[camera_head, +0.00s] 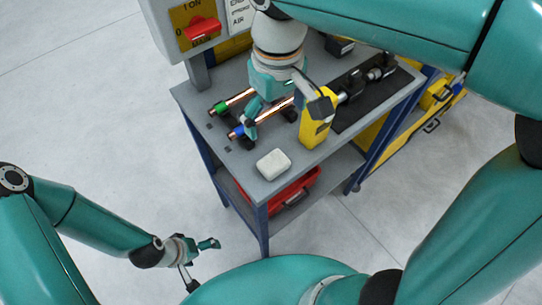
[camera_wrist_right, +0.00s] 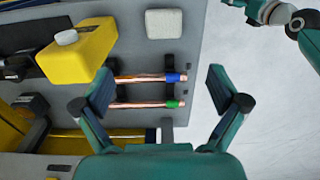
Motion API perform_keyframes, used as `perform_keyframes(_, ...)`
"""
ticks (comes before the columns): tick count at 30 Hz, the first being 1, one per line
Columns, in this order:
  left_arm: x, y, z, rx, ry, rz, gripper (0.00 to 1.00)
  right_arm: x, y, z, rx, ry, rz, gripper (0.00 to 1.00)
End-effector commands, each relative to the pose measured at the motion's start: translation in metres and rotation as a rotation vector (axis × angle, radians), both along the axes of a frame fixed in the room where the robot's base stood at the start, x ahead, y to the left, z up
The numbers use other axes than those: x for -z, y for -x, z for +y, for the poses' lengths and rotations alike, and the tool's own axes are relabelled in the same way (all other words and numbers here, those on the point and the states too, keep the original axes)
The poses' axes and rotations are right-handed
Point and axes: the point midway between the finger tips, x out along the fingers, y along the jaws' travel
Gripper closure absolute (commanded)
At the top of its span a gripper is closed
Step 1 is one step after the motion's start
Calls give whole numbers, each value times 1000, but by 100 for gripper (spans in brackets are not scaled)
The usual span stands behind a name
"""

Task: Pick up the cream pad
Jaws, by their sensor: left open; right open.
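The cream pad (camera_head: 273,164) lies flat on the grey bench top near its front corner. It also shows whole at the top of the right wrist view (camera_wrist_right: 164,24). My right gripper (camera_wrist_right: 160,88) is open and empty above the bench, over the copper tubes, with the pad beyond its fingertips in the wrist view. In the head view the right gripper (camera_head: 268,112) hides part of the tubes and stands behind the pad. My left gripper (camera_head: 203,264) is open and empty, off the bench at the lower left, apart from the pad.
A blue-marked copper tube (camera_wrist_right: 145,78) and a green-marked one (camera_wrist_right: 145,104) lie side by side. A yellow bottle (camera_head: 317,128) stands close behind the pad's right side. A red bin (camera_head: 292,195) sits below.

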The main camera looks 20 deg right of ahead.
Motion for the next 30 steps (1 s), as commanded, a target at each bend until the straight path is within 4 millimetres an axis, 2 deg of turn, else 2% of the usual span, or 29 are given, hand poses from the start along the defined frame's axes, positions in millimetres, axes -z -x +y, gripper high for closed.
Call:
perform_keyframes(6, 4, 0, 0, 0, 0, 0, 8, 50, -1, 4, -12, 3, 8, 3)
perform_keyframes(12, 5, 0, 0, 0, 0, 0, 8, 84, -2, 5, -15, 2, 5, 3)
perform_keyframes(20, 4, 0, 0, 0, 0, 0, 8, 100, -2, 7, -17, 0, 3, 3)
perform_keyframes(30, -1, 0, 0, 0, 0, 0, 8, 142, -1, 9, -18, 0, 4, 3)
